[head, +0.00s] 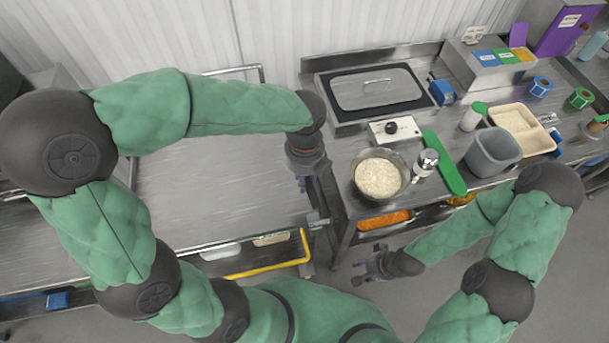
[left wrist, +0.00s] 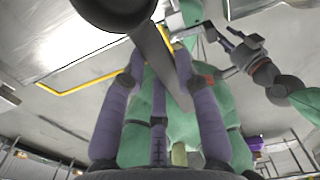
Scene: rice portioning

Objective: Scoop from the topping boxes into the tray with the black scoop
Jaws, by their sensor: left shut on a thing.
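My left gripper (head: 303,180) hangs at the right edge of the left steel table. In the left wrist view its fingers are shut on the black scoop (left wrist: 105,10), whose handle runs between them; the scoop bowl is at the top and cut off by the frame. My right gripper (head: 368,266) is low in front of the counter, fingers apart and empty. A beige tray (head: 546,143) with pale contents lies at the counter's right.
A bowl of rice (head: 358,190), a shaker (head: 426,161), a green strip (head: 443,162), a white scale (head: 396,130) and a grey bin (head: 490,154) crowd the counter. A lidded steel pan (head: 378,88) stands behind. The left steel table (head: 215,185) is largely clear.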

